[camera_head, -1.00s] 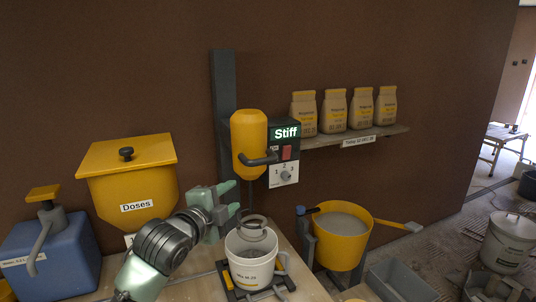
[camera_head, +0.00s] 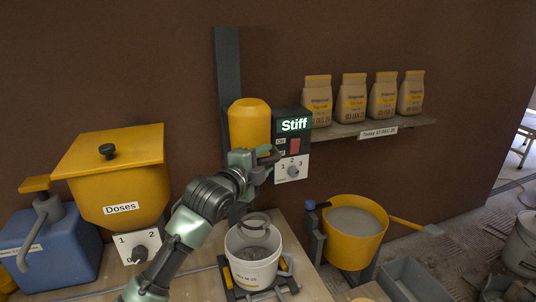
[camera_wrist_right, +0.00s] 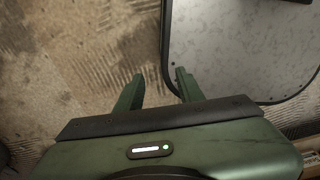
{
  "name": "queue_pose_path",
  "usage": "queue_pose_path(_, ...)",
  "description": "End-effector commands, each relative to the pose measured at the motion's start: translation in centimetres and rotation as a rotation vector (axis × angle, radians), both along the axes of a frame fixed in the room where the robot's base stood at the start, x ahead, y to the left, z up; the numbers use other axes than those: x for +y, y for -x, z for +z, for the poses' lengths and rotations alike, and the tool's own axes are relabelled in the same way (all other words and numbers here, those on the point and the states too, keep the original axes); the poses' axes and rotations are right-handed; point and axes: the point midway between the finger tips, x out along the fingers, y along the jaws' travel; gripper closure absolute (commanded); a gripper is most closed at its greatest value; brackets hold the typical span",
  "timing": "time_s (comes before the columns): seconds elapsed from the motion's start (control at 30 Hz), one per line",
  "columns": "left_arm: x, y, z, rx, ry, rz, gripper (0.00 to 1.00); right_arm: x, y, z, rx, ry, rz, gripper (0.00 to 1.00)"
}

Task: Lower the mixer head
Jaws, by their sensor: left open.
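The mixer head (camera_head: 249,122) is a yellow rounded cylinder on a dark upright post (camera_head: 227,75) against the brown wall. It stands above a white bucket (camera_head: 252,270). A ring-shaped whisk or paddle (camera_head: 254,222) shows at the bucket's mouth. My left gripper (camera_head: 268,162) is open at the lower front of the head, where its grey handle was seen. The gripper covers the handle, so I cannot tell whether they touch. My right gripper (camera_wrist_right: 159,74) is open and empty in the right wrist view, over the floor.
A control box (camera_head: 291,145) reading "Stiff", with a red switch and a dial, is just right of the head. A yellow "Doses" hopper (camera_head: 118,182) and blue container (camera_head: 50,252) are left. A yellow bucket (camera_head: 352,240) stands right, below a shelf (camera_head: 350,130) of bags.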

Motion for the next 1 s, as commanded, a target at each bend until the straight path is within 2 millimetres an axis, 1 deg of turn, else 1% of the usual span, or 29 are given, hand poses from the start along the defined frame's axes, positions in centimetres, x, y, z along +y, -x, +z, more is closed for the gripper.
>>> queue_pose_path(0.1,-0.5,-1.0,0.0,0.0,0.001,0.0,0.59,-0.2,-0.8,0.4,-0.011,0.003,0.001,0.62)
queue_pose_path(0.27,-0.8,-1.5,-0.2,-0.001,0.0,0.0,0.59,-0.7,-2.5,0.6,-0.035,0.007,0.001,0.62)
queue_pose_path(0.47,-0.8,-1.6,-0.2,-0.001,0.0,0.0,0.59,-1.1,-2.6,0.6,-0.037,0.011,-0.001,0.62)
queue_pose_path(0.5,-0.8,-1.6,-0.2,-0.001,0.0,0.0,0.64,-1.1,-2.5,0.6,-0.036,0.011,-0.001,0.62)
queue_pose_path(0.57,-0.8,-1.5,-0.3,-0.001,0.0,0.0,0.81,-1.2,-2.4,0.6,-0.033,0.012,-0.001,0.62)
queue_pose_path(0.6,-0.8,-1.5,-0.3,0.0,0.0,0.0,0.92,-1.2,-2.2,0.6,-0.032,0.012,-0.001,0.62)
queue_pose_path(0.63,-0.8,-1.5,-0.3,0.0,0.0,0.0,1.0,-1.2,-2.1,0.6,-0.03,0.013,-0.001,0.62)
queue_pose_path(0.8,-0.8,-1.5,-0.5,0.004,-0.001,0.0,1.0,-1.2,-1.7,0.5,-0.025,0.014,-0.002,0.62)
queue_pose_path(1.0,-0.8,-1.5,-0.6,0.008,-0.003,-0.001,1.0,-1.2,-1.7,0.5,-0.023,0.013,-0.001,0.62)
